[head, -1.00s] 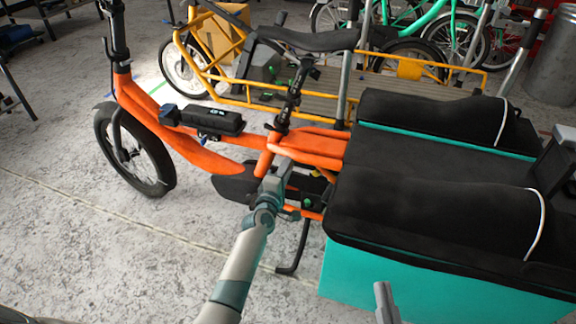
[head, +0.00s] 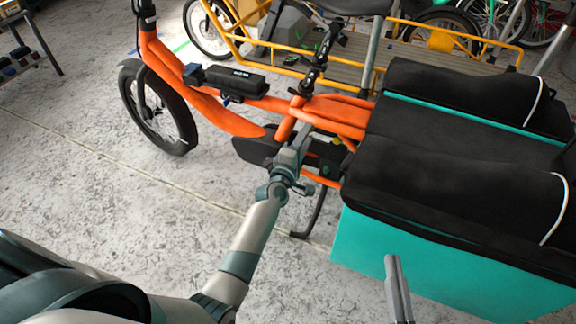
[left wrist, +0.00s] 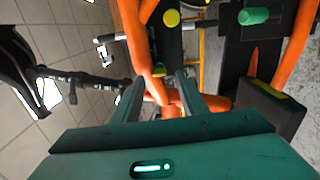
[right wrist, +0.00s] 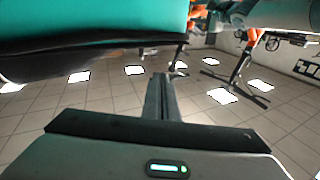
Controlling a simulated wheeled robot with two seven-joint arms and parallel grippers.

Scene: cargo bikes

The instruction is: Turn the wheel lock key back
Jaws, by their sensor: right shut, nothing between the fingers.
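The orange cargo bike (head: 215,113) stands ahead of me, its teal box (head: 420,258) with black covers at the right. My left gripper (head: 303,136) is at the bike's lower frame, below the seat tube. In the left wrist view its two fingers (left wrist: 157,88) are apart beside orange tubes. A round yellow knob (left wrist: 171,18) and a green knob (left wrist: 253,16) lie beyond them. I cannot make out for certain which part is the lock key. My right gripper (head: 390,262) is shut and empty in front of the teal box, and shows in its wrist view (right wrist: 160,78).
The kickstand (head: 312,215) reaches the floor beside my left arm. A yellow-framed cargo bike (head: 400,62) stands behind the orange one. The grey floor (head: 90,180) at the left is clear. Shelving stands at the far left.

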